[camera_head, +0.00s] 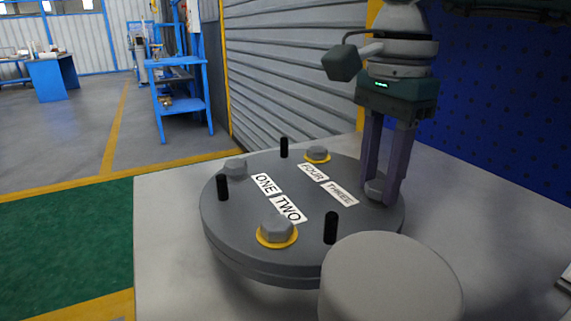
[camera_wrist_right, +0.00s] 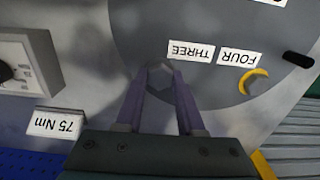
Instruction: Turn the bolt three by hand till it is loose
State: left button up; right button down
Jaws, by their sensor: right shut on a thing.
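The round dark grey flange cover (camera_head: 250,205) lies on a pale bench, with labels ONE, TWO, FOUR and THREE. Bolt three (camera_head: 373,189) is a grey hex head near the cover's right edge, beside the THREE label (camera_head: 340,194). My right gripper (camera_head: 380,194) points down and is shut on bolt three, one finger on each side. In the right wrist view the hex head (camera_wrist_right: 160,76) shows between the fingertips (camera_wrist_right: 160,88). No yellow ring shows around it. My left gripper is not in view.
Bolt two (camera_head: 277,228) and bolt four (camera_head: 317,152) have yellow rings; bolt one (camera_head: 235,169) shows none. Black upright pins (camera_head: 331,228) stand on the cover. A pale grey cylinder (camera_head: 390,280) stands in front. A dial box (camera_wrist_right: 25,62) and a 75 Nm label (camera_wrist_right: 55,123) are nearby.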

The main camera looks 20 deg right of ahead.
aim_at(379, 185)
jog(key=shift+d+f, duration=0.1)
jog(key=shift+f, duration=0.05)
jog(key=c, duration=0.5)
grip_release()
jog(key=shift+r, duration=0.2)
notch_tip(379, 185, up, 10)
jog(key=shift+f+p, duration=0.1)
jog(key=shift+p, duration=0.35)
